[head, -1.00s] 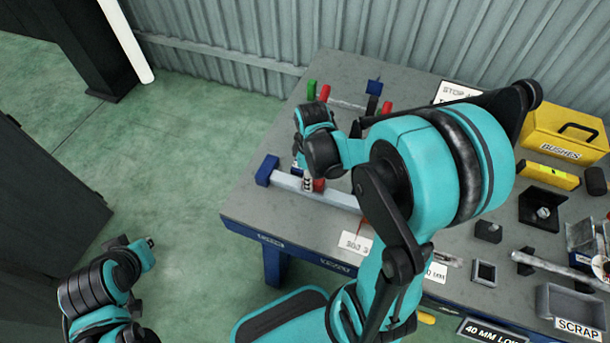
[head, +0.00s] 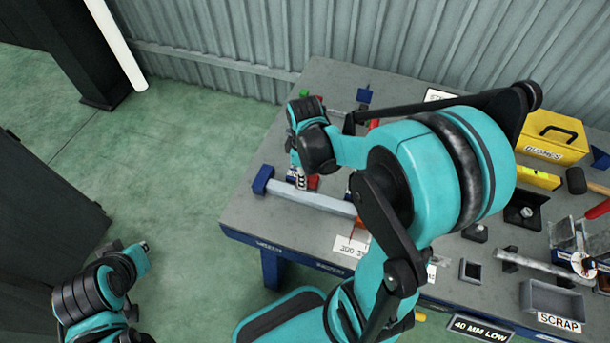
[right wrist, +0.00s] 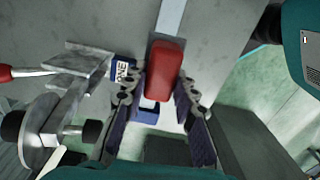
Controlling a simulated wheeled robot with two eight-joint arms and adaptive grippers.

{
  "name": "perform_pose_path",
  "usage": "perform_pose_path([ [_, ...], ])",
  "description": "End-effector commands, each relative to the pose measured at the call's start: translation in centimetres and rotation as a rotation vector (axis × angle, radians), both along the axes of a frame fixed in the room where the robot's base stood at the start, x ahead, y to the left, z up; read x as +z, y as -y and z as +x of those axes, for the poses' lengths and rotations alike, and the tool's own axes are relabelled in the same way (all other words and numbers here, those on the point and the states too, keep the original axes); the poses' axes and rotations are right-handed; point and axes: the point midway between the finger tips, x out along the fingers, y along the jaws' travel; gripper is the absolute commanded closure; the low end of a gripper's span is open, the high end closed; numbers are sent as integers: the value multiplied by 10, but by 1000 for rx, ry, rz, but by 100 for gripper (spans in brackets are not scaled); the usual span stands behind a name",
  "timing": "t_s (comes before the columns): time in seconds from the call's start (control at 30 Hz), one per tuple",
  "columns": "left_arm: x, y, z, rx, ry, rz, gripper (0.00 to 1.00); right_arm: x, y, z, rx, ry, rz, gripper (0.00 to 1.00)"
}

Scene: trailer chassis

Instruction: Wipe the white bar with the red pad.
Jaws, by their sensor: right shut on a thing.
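The white bar (head: 322,200) lies along the front left of the bench, with a blue block (head: 263,179) at its left end. My right gripper (head: 301,180) points down at the bar's left part. It is shut on the red pad (head: 313,182), which my wrist partly hides in the head view. In the right wrist view the red pad (right wrist: 166,66) sits between the fingers (right wrist: 160,84), over the bar (right wrist: 171,18). Whether the pad touches the bar is unclear. My left gripper (head: 144,246) is away from the bench at the lower left; its jaws are too small to read.
Small coloured blocks stand behind my right wrist, partly hidden. A yellow case (head: 552,137), a scrap tray (head: 553,300), a grey tube (head: 535,262) and other parts fill the right side. A label card (head: 351,246) lies in front of the bar. Open floor is left of the bench.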

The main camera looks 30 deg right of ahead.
Motion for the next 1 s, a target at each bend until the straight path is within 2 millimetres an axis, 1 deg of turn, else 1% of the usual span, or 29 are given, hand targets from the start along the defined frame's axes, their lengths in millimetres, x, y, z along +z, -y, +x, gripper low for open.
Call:
perform_pose_path([
  [0.27, 1, 0, 0, 0, 0, 0, 100, 1, 0, 0, 0, 0, 0, 100],
  [0.37, 7, 0, 0, 0, 0, 0, 100, 9, 0, 0, 0, 0, 0, 100],
  [0.5, 19, 0, 0, 0, 0, 0, 100, 23, 0, 0, 0, 0, 0, 100],
  [0.6, 24, 0, 0, 0, 0, 0, 100, 30, 0, 0, 0, 0, 0, 100],
  [1.0, 23, 0, 0, 0, 0, 0, 100, 29, 0, 0, 0, 0, 0, 100],
])
